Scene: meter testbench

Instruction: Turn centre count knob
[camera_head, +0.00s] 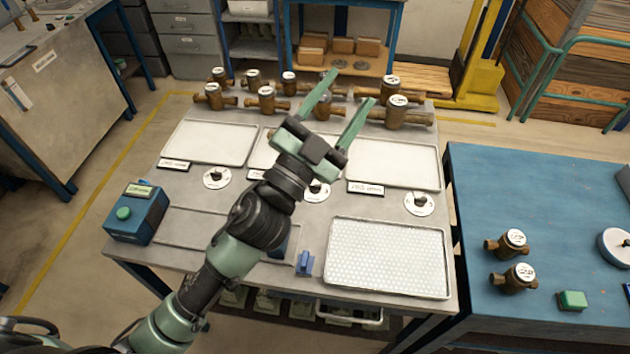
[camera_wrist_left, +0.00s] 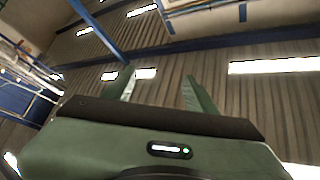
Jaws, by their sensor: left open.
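The centre count knob (camera_head: 318,191) is a dark knob on a round white dial on the grey bench, partly hidden behind my left arm. Similar knobs sit on the left (camera_head: 217,178) and right (camera_head: 420,203). My left gripper (camera_head: 343,104) is open and empty, raised above the bench and pointing up and away from the centre knob, over the far part of the centre tray. In the left wrist view its two fingers (camera_wrist_left: 158,95) stand apart with only wall and ceiling beyond. My right gripper is not in view.
Several brass meters (camera_head: 266,101) stand along the bench's back. Pale trays (camera_head: 210,142) and a perforated tray (camera_head: 388,258) lie on the bench. A box with a green button (camera_head: 138,214) is at left, a small blue lever (camera_head: 305,262) at front. A blue table (camera_head: 545,215) holds two meters.

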